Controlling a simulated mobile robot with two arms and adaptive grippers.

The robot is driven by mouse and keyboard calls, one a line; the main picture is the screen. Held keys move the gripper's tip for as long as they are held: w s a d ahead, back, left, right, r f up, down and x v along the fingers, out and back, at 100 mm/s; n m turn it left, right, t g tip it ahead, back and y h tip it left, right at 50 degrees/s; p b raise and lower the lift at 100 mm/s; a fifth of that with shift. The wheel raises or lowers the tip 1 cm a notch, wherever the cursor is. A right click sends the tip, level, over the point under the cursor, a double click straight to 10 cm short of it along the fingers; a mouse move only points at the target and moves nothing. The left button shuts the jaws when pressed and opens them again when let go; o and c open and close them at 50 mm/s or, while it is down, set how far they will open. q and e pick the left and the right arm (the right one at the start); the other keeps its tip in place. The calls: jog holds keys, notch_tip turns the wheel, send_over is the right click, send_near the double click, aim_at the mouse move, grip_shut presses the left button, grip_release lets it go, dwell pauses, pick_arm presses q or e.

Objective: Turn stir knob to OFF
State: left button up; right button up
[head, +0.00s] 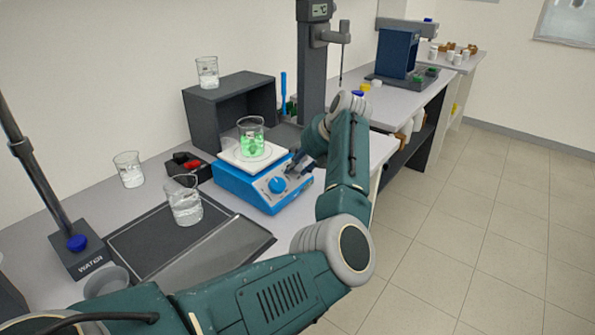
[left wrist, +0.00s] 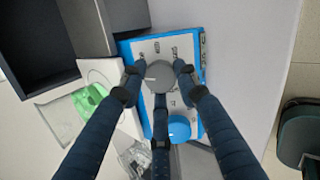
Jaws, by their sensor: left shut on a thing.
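The blue stirrer hotplate (head: 248,186) stands on the bench with a white top plate and a sloped front panel. A beaker with green contents (head: 251,137) stands on its plate; green also shows at the left of the left wrist view (left wrist: 90,97). A blue knob (head: 276,185) is on the panel, bare of any finger. My left gripper (head: 299,166) is at the panel's right part. In the left wrist view its fingers are shut around a round grey knob (left wrist: 160,75). The panel labels and knob pointer are too small to read. My right gripper is not in view.
A beaker (head: 185,203) stands on the dark tray (head: 150,235) left of the hotplate. Another beaker (head: 129,170) stands farther left, and one (head: 207,72) on the dark open box (head: 229,104) behind. A tall grey stand (head: 313,75) rises behind the arm.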

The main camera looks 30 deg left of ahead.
pick_arm(q)
jog(key=shift+w+d+r+n+b, duration=0.15)
jog(key=shift+n+b, duration=0.2)
jog(key=shift+n, duration=0.2)
jog(key=shift+w+a+r+n+b, duration=0.1)
jog(key=shift+n+b, duration=0.2)
jog(key=shift+n, duration=0.25)
jog(key=shift+r, duration=0.1)
jog(key=o, duration=1.1)
jog(key=shift+d, duration=0.1)
jog(key=shift+o, duration=0.2)
jog(key=shift+d, duration=0.1)
jog(key=shift+f, duration=0.2)
jog(key=v, duration=0.7)
jog(key=shift+d+r, duration=0.2)
